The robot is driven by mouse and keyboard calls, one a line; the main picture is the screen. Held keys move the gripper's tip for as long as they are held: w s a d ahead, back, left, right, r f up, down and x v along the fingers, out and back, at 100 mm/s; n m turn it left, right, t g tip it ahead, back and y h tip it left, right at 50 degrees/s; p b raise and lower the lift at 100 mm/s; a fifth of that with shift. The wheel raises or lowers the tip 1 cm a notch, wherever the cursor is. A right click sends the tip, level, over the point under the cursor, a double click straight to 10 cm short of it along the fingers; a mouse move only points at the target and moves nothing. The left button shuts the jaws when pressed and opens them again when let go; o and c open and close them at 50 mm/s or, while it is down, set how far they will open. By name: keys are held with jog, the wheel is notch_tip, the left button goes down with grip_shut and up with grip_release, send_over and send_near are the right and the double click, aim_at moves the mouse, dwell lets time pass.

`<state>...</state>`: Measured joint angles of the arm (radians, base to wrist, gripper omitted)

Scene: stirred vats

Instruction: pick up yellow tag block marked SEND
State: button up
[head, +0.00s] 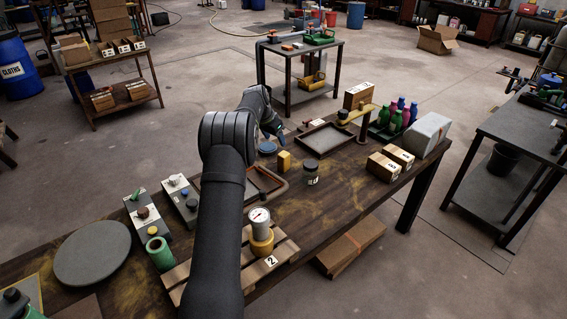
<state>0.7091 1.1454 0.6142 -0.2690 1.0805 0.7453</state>
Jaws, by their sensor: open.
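A small yellow block (284,161) stands upright on the dark wooden workbench (340,200), near its middle. No marking on it can be read from here. My gripper (280,136) is above and beyond the block in the picture, partly hidden behind my own arm. It points downward, is apart from the block and appears empty. The fingertips are small in view.
A blue round lid (267,147) lies left of the block. A dark jar (311,174) and a black tray (324,139) are to its right. A brown-rimmed tray (262,185) lies nearer. Green and pink bottles (396,118) and cartons (384,166) stand farther right.

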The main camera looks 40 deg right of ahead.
aim_at(283, 155)
jog(key=x, duration=1.4)
jog(key=shift+s+d, duration=0.15)
jog(key=shift+c, duration=0.2)
jog(key=c, duration=1.1)
